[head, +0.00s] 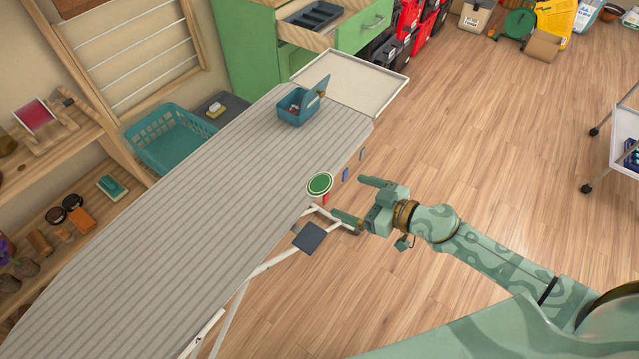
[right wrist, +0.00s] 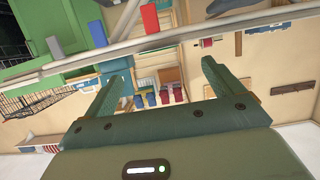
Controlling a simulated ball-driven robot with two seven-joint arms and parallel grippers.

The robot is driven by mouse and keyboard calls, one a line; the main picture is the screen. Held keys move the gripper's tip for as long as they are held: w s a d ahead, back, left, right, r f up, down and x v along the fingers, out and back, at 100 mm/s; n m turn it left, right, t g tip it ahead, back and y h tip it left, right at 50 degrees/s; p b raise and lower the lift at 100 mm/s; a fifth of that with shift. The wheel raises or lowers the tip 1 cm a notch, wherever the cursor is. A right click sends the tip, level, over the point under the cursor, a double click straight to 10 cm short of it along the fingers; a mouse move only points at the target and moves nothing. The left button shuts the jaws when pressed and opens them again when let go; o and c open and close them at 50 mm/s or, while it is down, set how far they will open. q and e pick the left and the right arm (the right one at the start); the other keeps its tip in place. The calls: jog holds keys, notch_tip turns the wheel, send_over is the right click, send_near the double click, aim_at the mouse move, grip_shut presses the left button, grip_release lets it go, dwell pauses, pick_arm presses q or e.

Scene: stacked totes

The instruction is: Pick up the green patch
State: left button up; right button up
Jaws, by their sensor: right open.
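The green patch (head: 319,184) is a round green disc with a white rim. In the head view it lies at the right edge of the striped ironing board (head: 200,215). My right gripper (head: 348,198) is open and empty, just right of the patch at the board's edge, its two fingers pointing left towards it. In the right wrist view the open fingers (right wrist: 161,70) have nothing between them, and I cannot make out the patch there. My left gripper is not in view.
Small red, blue (head: 346,174) and grey tags show along the board's edge. A dark square pad (head: 309,237) sits by the board's frame. A teal box (head: 298,107) stands on the board's far end. A teal basket (head: 170,140) is left. The wooden floor at right is mostly clear.

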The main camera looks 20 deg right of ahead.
aim_at(327, 188)
jog(key=b+x, duration=0.1)
jog(key=x, duration=0.2)
jog(key=b+x, duration=0.1)
jog(key=x, duration=0.3)
jog(key=shift+d+f, duration=0.15)
jog(key=shift+f, duration=0.1)
jog(key=shift+w+a, duration=0.3)
jog(key=shift+a, duration=0.05)
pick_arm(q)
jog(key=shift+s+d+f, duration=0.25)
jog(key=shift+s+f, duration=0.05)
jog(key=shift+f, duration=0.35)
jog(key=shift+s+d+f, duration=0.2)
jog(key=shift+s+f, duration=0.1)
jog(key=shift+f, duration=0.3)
pick_arm(e)
jog(key=shift+f, duration=0.2)
jog(key=c, duration=0.9)
jog(key=shift+w, duration=0.2)
jog(key=c, duration=0.9)
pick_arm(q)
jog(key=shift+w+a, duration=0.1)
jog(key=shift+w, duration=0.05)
pick_arm(e)
jog(key=shift+a, duration=0.1)
grip_shut()
